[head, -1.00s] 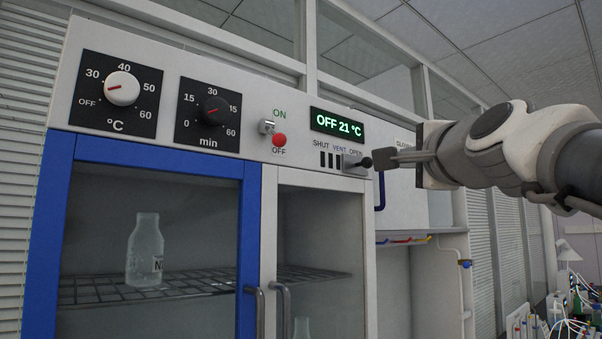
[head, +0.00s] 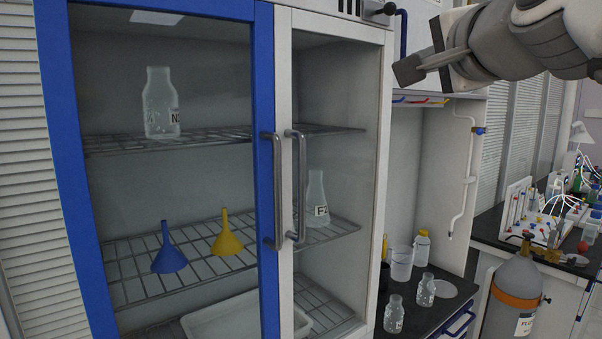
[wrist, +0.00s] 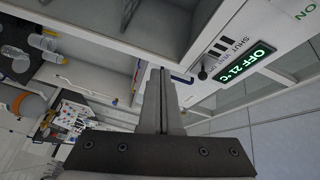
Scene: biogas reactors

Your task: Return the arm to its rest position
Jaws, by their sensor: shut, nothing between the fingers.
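My gripper (head: 431,65) is at the upper right in the head view, to the right of the cabinet top and in the air. Its fingers are shut together with nothing between them. In the wrist view the shut fingers (wrist: 163,100) point up the picture, apart from any object. The vent lever's dark knob (head: 390,8) shows at the top edge of the head view, left of and above my gripper, with a gap between them. The wrist view also shows the lever and the green display (wrist: 248,65) reading OFF 21 °C.
The cabinet has a blue-framed door (head: 263,200) and a white-framed door (head: 285,55), both shut. Inside are bottles, a blue funnel (head: 168,252) and a yellow funnel (head: 227,236). Glassware stands on the dark bench at right. A grey gas cylinder (head: 508,305) stands at lower right.

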